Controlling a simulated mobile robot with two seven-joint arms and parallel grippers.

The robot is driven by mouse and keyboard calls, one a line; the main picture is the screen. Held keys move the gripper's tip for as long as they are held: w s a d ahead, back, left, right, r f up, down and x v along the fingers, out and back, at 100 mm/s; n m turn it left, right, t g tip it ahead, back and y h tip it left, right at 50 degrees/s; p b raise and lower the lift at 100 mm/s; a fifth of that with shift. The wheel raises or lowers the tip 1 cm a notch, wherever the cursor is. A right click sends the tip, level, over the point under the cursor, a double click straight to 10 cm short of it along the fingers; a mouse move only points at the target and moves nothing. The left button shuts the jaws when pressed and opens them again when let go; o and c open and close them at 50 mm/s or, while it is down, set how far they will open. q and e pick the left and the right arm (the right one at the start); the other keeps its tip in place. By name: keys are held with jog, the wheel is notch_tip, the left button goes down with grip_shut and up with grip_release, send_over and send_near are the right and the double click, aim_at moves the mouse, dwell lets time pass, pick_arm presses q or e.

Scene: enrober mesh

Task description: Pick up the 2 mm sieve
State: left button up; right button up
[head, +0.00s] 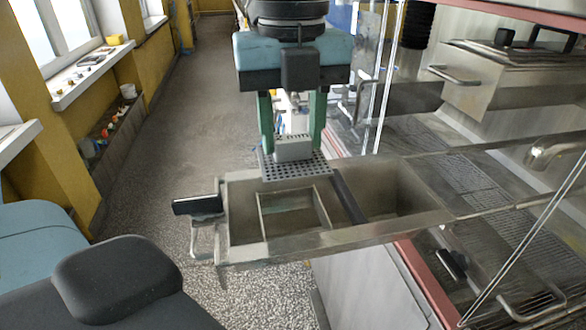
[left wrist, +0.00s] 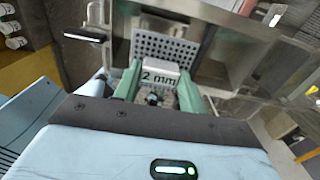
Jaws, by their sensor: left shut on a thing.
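The 2 mm sieve is a grey perforated plate (head: 298,172) with a pale block handle on top. In the left wrist view the block reads "2 mm" and the plate (left wrist: 165,47) shows beyond it. My left gripper (head: 292,147) has green fingers shut on the block from both sides; the fingers also show in the left wrist view (left wrist: 160,85). The plate overlaps the back rim of a steel trough (head: 290,245) in the head view, apparently above it. The exact gap is hard to tell. My right gripper is not in view.
The trough's left compartment holds a square metal frame (head: 293,209); a dark bar (head: 347,196) separates it from the right compartment. A black handle (head: 198,205) sticks out at left. Steel machinery with clear panels stands at right. The floor (head: 200,110) behind is free.

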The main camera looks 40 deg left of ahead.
aim_at(292, 136)
pick_arm(q)
notch_tip(292, 136, up, 6)
jog(key=shift+r, duration=0.25)
